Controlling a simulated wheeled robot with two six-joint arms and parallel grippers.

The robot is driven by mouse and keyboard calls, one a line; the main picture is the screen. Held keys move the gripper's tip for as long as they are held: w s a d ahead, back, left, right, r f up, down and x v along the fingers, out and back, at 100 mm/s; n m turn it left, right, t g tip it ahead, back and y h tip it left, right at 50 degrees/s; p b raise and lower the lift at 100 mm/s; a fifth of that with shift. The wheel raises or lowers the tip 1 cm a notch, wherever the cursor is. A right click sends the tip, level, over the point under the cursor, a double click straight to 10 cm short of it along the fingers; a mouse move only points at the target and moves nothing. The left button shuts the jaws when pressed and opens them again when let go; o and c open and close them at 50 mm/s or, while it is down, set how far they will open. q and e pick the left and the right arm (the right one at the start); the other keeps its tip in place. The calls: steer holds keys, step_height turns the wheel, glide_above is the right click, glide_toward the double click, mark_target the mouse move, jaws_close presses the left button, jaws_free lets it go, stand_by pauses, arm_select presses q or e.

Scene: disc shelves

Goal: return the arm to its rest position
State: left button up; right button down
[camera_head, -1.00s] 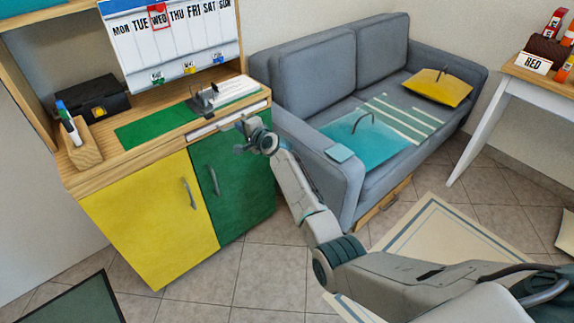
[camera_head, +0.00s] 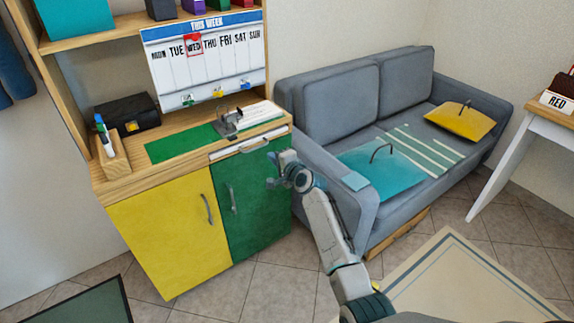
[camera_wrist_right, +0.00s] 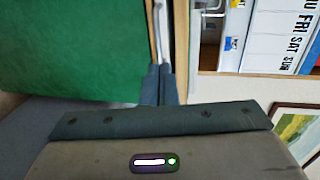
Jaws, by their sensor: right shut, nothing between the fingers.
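My right arm reaches up from the bottom of the head view. Its gripper (camera_head: 273,171) is in front of the green cabinet door (camera_head: 247,200), near the sofa's left arm. In the right wrist view the dark fingertips (camera_wrist_right: 159,85) are together with nothing between them. That view also shows the green door (camera_wrist_right: 70,50) and part of the weekly board (camera_wrist_right: 280,38), turned sideways. My left gripper is not in view.
The cabinet has a yellow door (camera_head: 170,235) and a wooden top holding a hole punch (camera_head: 226,124), a black box (camera_head: 127,115) and a pen holder (camera_head: 110,158). A grey sofa (camera_head: 340,95) stands right of it. Tiled floor (camera_head: 285,290) lies open in front.

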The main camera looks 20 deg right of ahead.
steer(key=v, duration=0.6)
steer(key=s+d+f+n+g+h+p, duration=0.1)
steer(key=s+d+f+n+g, duration=0.1)
steer(key=s+f, duration=0.6)
steer(key=s+d+f+n+g+h+p, duration=0.15)
steer(key=s+f, duration=0.35)
steer(key=f, duration=0.8)
steer(key=s+d+f+n+g+h, duration=0.1)
steer(key=s+d+f+n+g, duration=0.15)
steer(key=s+f, duration=0.55)
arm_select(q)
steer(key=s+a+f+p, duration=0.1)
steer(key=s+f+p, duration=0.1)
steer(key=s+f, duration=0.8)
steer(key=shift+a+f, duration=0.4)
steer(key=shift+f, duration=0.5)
arm_select(e)
steer(key=s+d+f+n+g, duration=0.2)
steer(key=s+f, duration=0.5)
steer(key=s, duration=0.6)
steer(key=s+d+f+n+g+h, duration=0.1)
steer(key=s+d+f+n+g, duration=0.1)
steer(key=s+f, duration=0.5)
steer(key=s+d+f+n+g+h, duration=0.1)
steer(key=s+d+f+n+g, duration=0.2)
steer(key=s, duration=1.6)
step_height(320, 180, down, 4)
steer(key=shift+s+r+n, duration=0.1)
steer(key=shift+s+n, duration=0.2)
steer(key=shift+n, duration=0.5)
